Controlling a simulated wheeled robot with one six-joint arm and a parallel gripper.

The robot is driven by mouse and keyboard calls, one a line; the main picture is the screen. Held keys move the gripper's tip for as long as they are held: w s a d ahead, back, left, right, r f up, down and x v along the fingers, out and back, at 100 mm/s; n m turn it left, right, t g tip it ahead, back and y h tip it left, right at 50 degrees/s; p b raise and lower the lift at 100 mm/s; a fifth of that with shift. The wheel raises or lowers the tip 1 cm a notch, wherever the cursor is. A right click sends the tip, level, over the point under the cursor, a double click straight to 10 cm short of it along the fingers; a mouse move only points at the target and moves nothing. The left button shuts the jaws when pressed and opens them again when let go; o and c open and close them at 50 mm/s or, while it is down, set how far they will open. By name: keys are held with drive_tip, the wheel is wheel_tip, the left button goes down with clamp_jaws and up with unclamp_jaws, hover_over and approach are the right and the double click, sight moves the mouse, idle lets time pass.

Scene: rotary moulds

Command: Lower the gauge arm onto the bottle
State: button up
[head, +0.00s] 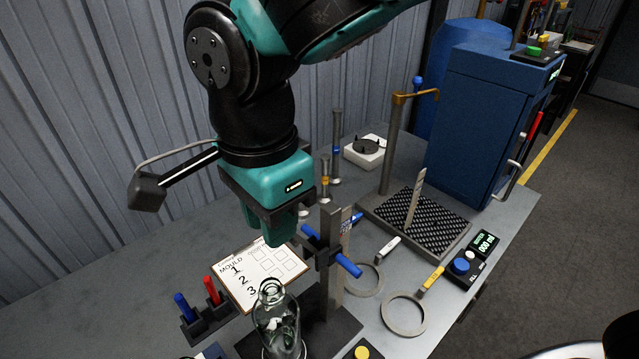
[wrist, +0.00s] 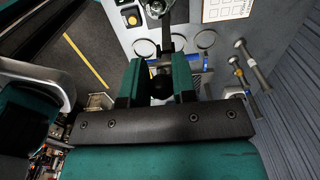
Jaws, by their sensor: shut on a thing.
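A clear glass bottle (head: 277,325) stands upright on the gauge's dark base in the head view. The gauge's grey post (head: 331,275) rises behind it to the right, with a blue cross handle (head: 347,265). In the wrist view, the gauge arm (wrist: 167,38) is a dark bar ending in a black ball knob (wrist: 161,87). My gripper (wrist: 158,82) is shut on that knob, one teal finger on each side. In the head view my gripper (head: 285,228) is above and behind the bottle, and it hides the knob. Whether the gauge arm touches the bottle cannot be told.
A mould clipboard (head: 262,275) lies left of the post, near red and blue pegs (head: 207,302) in a rack. Ring gauges (head: 404,313), a mesh tray (head: 437,232) with an upright pole, and a counter box (head: 469,266) are to the right. A blue cabinet (head: 483,120) stands behind.

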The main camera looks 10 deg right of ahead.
drive_tip(key=shift+s+a+f+b, duration=0.25)
drive_tip(key=shift+s+a+f, duration=0.2)
drive_tip(key=shift+a+f, duration=0.2)
drive_tip(key=shift+s+a+f+b, duration=0.25)
drive_tip(key=shift+s+a+f, duration=0.25)
drive_tip(key=shift+a, duration=0.2)
drive_tip(key=o, duration=1.5)
wheel_tip(320, 180, up, 7)
drive_tip(key=p, duration=0.6)
drive_tip(key=shift+w+f, duration=0.1)
